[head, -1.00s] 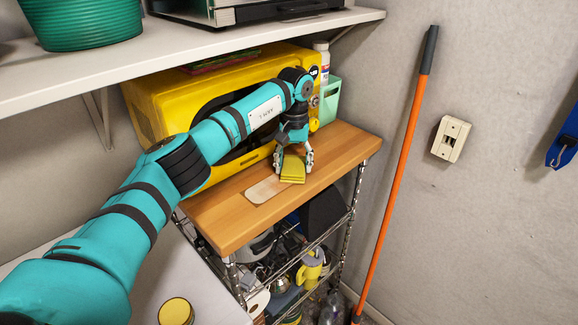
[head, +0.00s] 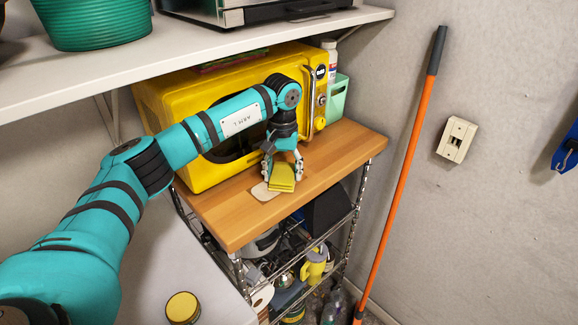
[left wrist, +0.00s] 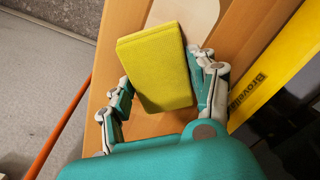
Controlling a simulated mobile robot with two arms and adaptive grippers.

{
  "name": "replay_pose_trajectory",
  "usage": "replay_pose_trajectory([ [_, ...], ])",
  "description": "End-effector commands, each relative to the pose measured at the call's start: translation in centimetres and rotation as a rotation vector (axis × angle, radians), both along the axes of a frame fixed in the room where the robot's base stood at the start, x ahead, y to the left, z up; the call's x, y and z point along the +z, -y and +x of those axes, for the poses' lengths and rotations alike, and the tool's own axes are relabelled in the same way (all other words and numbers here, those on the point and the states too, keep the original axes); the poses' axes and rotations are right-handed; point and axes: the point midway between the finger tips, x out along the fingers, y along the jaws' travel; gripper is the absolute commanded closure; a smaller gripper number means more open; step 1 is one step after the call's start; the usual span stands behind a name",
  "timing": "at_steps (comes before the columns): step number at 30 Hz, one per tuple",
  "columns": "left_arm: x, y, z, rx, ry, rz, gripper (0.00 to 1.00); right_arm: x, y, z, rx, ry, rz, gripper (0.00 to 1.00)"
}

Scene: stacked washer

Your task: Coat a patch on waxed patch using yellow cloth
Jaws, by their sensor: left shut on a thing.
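The yellow cloth (head: 281,179) is a folded block held between the fingers of my left gripper (head: 282,174). In the left wrist view the cloth (left wrist: 155,68) sits between the two fingers of the gripper (left wrist: 158,88). The waxed patch (head: 262,192) is a pale rounded patch on the wooden top. The cloth is over its right part and hides some of it; I cannot tell whether they touch. The patch (left wrist: 196,12) also shows beyond the cloth in the left wrist view. My right gripper is not in view.
The wooden top (head: 232,228) sits on a wire rack. A yellow microwave (head: 170,110) stands behind, with a mint bin (head: 338,98) on its right. A white shelf (head: 110,83) overhangs it. A round yellow-lidded jar (head: 182,307) stands at the lower left. An orange-handled pole (head: 402,180) leans at right.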

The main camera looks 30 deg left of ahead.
Motion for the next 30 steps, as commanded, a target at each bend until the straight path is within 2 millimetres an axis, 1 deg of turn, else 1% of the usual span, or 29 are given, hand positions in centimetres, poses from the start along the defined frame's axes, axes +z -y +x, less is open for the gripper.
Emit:
replay_pose_trajectory([
  [4,-0.1,-0.6,-1.2,0.0,-0.002,0.0,0.66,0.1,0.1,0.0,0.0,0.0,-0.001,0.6],
  [13,-0.2,-1.0,-2.3,0.002,-0.003,0.001,0.66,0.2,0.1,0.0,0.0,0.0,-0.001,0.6],
  [21,-0.2,-1.9,-4.5,0.001,-0.003,0.001,0.66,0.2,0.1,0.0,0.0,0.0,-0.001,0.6],
  [30,-0.1,-2.3,-5.6,0.0,-0.002,0.0,0.66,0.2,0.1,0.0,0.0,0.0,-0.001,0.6],
])
